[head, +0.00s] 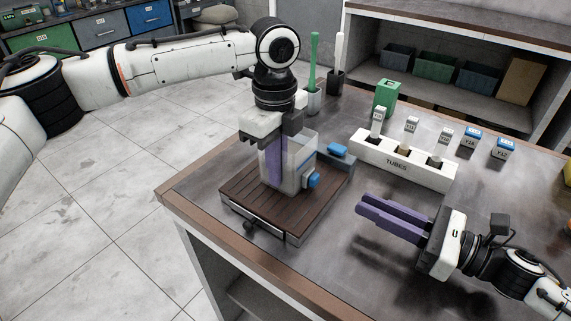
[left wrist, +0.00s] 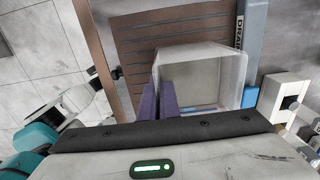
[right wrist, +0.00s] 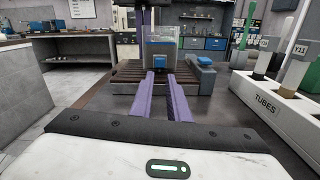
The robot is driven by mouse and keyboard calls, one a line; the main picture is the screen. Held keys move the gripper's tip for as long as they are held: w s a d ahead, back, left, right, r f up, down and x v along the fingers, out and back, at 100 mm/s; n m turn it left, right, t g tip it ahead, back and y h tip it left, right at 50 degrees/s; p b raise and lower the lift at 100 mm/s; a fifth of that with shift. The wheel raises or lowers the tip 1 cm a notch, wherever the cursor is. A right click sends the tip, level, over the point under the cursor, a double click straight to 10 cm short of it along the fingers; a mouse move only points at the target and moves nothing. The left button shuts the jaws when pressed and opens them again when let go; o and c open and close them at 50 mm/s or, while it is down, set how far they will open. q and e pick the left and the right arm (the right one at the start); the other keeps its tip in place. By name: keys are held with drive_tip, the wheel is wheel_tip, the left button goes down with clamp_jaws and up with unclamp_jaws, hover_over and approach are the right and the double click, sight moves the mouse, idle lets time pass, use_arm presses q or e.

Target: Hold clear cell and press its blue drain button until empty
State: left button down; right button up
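The clear cell (head: 301,171), a see-through box, stands upright on a brown slatted platform (head: 262,213). A blue button (head: 314,179) sits on its near right face; in the right wrist view this button (right wrist: 160,62) faces me. My left gripper (head: 273,160) is above the cell, its purple fingers pointing down at one side wall. In the left wrist view, the fingers (left wrist: 160,98) are close together on that wall, pinching it. My right gripper (head: 365,204) is apart from the cell, fingers pointing towards it with a narrow gap; its fingers (right wrist: 163,75) hold nothing.
A grey block labelled DRAIN (left wrist: 254,35) borders the platform and bears another blue piece (head: 338,149). A white TUBES rack (head: 400,163), green holder (head: 387,95) and brushes (head: 313,65) stand behind. Bare table lies between my right gripper and the platform.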

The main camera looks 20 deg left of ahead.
clamp_jaws()
idle(1.4)
drive_tip(key=a+m+t, duration=0.1)
drive_tip(key=m, duration=0.1)
drive_tip(key=a+r+m+t+h, duration=0.1)
drive_tip(key=a+m+t, duration=0.1)
drive_tip(key=a+r+m+t, duration=0.1)
drive_tip(key=a+m, duration=0.1)
drive_tip(key=shift+s+a+m+t+h, duration=0.1)
drive_tip(key=shift+a+m+t+h, duration=0.05)
drive_tip(key=shift+m+t+h, duration=0.25)
drive_tip(key=m, duration=0.1)
drive_tip(key=m+t+h, duration=0.1)
drive_tip(key=shift+r+m+t, duration=0.3)
drive_tip(key=shift+d+m+t+h, duration=0.25)
drive_tip(key=shift+m+t+h, duration=0.25)
drive_tip(key=shift+m+h, duration=0.55)
drive_tip(key=d+m+h, duration=0.1)
drive_tip(key=m, duration=0.1)
drive_tip(key=d+f+m+h, duration=0.1)
drive_tip(key=d+m+h, duration=0.1)
drive_tip(key=s+d+m+h, duration=0.1)
drive_tip(key=m, duration=0.2)
drive_tip(key=shift+d+f+t+h, duration=0.3)
drive_tip(key=shift+f+t+h, duration=0.05)
drive_tip(key=shift+t, duration=0.05)
drive_tip(key=shift+s+d+f+m+h, duration=0.25)
drive_tip(key=shift+d+m+h, duration=0.1)
drive_tip(key=shift+d, duration=0.1)
